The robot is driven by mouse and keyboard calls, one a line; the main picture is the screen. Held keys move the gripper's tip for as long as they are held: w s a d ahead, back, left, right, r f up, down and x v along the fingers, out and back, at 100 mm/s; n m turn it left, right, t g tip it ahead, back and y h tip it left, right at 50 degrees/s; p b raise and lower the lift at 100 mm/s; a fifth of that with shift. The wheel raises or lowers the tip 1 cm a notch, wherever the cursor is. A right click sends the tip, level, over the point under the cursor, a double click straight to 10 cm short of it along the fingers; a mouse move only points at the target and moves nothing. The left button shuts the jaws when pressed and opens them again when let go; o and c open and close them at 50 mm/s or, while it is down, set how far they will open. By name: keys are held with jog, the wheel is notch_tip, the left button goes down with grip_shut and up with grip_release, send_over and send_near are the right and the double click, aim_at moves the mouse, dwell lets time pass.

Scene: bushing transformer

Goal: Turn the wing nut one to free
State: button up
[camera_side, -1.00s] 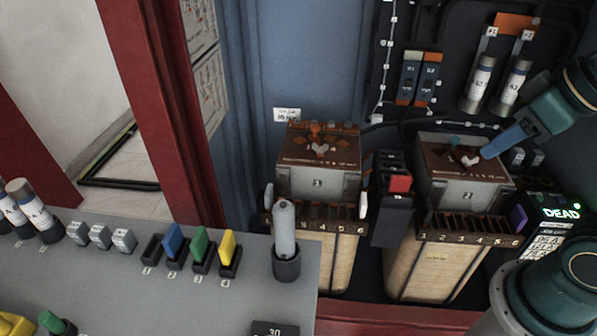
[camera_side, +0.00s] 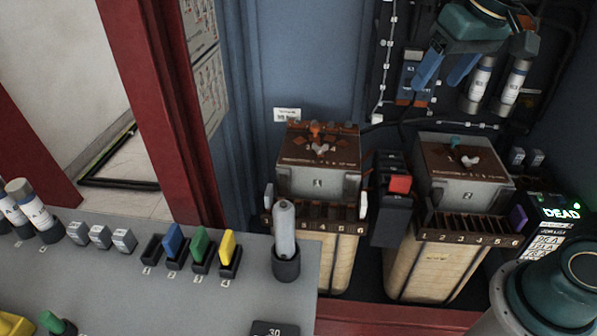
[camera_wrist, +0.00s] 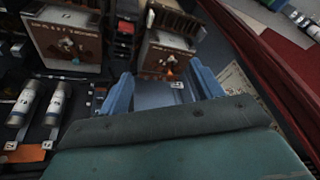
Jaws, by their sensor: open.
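The wing nut one (camera_side: 320,149) is a small pale pink nut on the brown top of the left unit (camera_side: 318,183), marked 1. It also shows, small, on the unit at the upper right of the middle in the wrist view (camera_wrist: 171,59). A similar pale wing nut (camera_side: 470,161) sits on the right unit (camera_side: 465,190). My gripper (camera_side: 446,75) has two blue fingers, apart and empty. In the wrist view the fingers (camera_wrist: 162,88) frame a gap below unit 1.
Grey-and-white cylinders (camera_side: 480,82) stand on the back panel close to my gripper. A black block with a red part (camera_side: 399,184) stands between the units. A grey bench (camera_side: 215,293) with coloured pieces is at the front left. A display (camera_side: 561,213) reads DEAD.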

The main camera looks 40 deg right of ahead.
jog(key=w+m+g, duration=0.1)
jog(key=w+m, duration=0.1)
jog(key=w, duration=0.8)
jog(key=m+g, duration=0.3)
jog(key=m, duration=0.1)
send_over(321, 144)
notch_tip(321, 144, down, 17)
jog(key=shift+w, duration=0.15)
jog(key=shift+f, duration=6.85)
jog(key=c, duration=1)
